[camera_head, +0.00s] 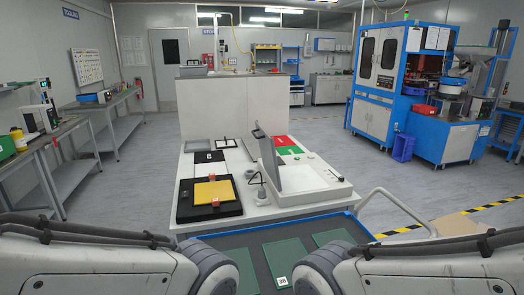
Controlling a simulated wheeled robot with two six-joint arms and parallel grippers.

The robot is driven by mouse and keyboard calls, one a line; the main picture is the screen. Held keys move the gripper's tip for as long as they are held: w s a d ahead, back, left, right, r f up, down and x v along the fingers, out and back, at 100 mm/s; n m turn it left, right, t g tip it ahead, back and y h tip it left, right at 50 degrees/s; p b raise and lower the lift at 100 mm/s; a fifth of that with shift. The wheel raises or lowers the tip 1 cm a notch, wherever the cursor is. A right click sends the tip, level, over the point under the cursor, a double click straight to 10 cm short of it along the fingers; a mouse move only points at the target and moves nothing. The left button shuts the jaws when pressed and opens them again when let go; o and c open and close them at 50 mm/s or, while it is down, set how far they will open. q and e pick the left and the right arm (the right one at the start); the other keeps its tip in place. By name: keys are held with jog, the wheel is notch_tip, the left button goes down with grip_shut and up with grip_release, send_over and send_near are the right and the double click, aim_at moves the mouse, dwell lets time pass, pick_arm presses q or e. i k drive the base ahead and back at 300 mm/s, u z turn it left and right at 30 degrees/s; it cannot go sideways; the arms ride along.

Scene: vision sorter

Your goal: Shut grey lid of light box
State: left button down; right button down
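The light box (318,188) is a shallow white box on the right part of the white table. Its grey lid (268,160) stands up, steeply tilted, along the box's left side, so the box is open. The pale inside of the box shows to the right of the lid. My two arms come in at the bottom left and bottom right corners, and only their thick upper links show. Neither gripper is in view, and no part of a hand shows near the lid.
Left of the box, a black tray (183,210) holds a yellow plate (213,191) with small red blocks. Grey cylindrical posts (261,190) stand near the lid. Red and green mats (283,141) lie behind. A dark mat with green panels (285,257) lies in front of the table.

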aim_at(267, 145)
jog(key=z, duration=1.1)
jog(key=i, duration=1.15)
jog(key=u, duration=1.05)
